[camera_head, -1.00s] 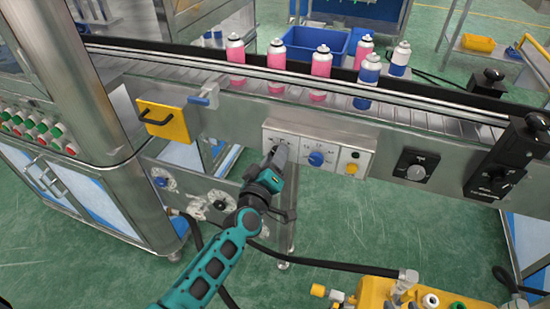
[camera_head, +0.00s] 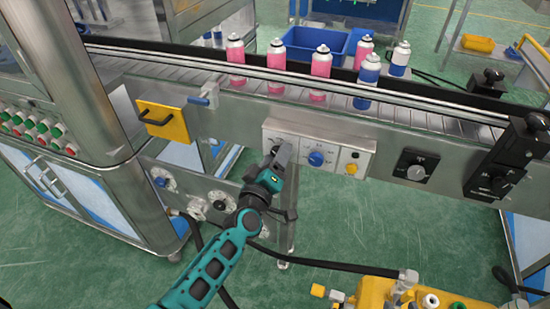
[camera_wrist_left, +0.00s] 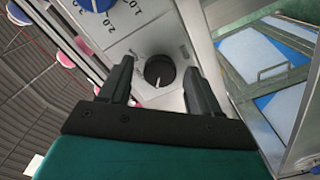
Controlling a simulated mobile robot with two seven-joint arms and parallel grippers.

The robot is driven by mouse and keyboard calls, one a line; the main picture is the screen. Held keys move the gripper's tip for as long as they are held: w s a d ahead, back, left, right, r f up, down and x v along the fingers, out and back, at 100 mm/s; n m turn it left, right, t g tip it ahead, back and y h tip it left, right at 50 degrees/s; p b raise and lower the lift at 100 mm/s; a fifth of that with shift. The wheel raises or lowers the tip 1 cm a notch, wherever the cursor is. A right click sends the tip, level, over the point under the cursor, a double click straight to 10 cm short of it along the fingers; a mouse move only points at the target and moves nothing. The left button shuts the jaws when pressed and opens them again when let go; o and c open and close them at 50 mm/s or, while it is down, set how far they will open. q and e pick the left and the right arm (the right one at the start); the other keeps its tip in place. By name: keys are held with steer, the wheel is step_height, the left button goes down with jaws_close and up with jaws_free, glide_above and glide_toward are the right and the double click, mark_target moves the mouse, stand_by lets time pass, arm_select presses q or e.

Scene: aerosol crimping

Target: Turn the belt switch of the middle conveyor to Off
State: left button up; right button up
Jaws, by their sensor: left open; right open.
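The belt switch is a small round black knob (camera_wrist_left: 160,71) with a white mark near its lower edge in the left wrist view. It sits on a light grey control panel (camera_head: 335,148) on the side of the conveyor (camera_head: 230,110). My left gripper (camera_wrist_left: 155,72) is open, with one finger on each side of the knob; whether they touch it I cannot tell. In the head view my left gripper (camera_head: 283,150) is in front of the panel's left part and hides the knob. My right gripper is not in view.
A blue dial (camera_head: 316,158) and a yellow button (camera_head: 351,169) are just right of the gripper. A black knob box (camera_head: 414,165) is further right. Pink and blue cans (camera_head: 320,63) stand on the belt. A yellow machine (camera_head: 400,293) is at lower right.

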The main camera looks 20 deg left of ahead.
arm_select(q)
steer(key=shift+s, duration=0.15)
steer(key=s, duration=1.2)
steer(key=shift+s+a, duration=0.25)
steer(key=shift+s, duration=0.1)
